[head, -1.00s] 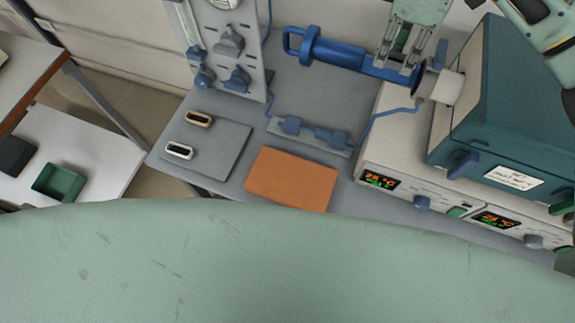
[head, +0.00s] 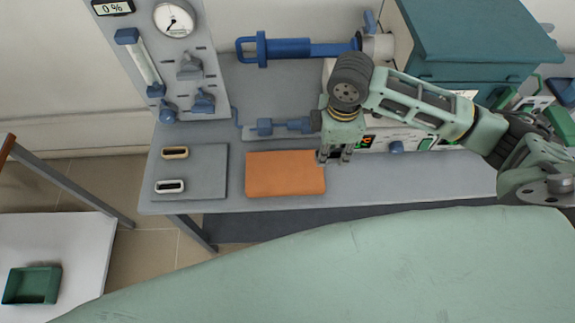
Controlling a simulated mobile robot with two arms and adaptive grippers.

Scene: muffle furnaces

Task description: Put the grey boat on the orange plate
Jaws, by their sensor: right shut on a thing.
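The orange plate (head: 284,174) lies flat on the grey bench, left of my right gripper. My right gripper (head: 335,157) points down just beyond the plate's right edge, shut on a small grey thing. That thing is mostly hidden by the fingers; I take it to be the grey boat, but its shape is not clear. No other grey boat shows. My left gripper is not in view.
A tan boat (head: 175,153) and a white boat (head: 170,186) lie on a grey mat (head: 208,172) at left. A blue fitting (head: 264,127) stands behind the plate. A blue handled tube (head: 290,48) lies further back, and the teal furnace (head: 470,40) stands right.

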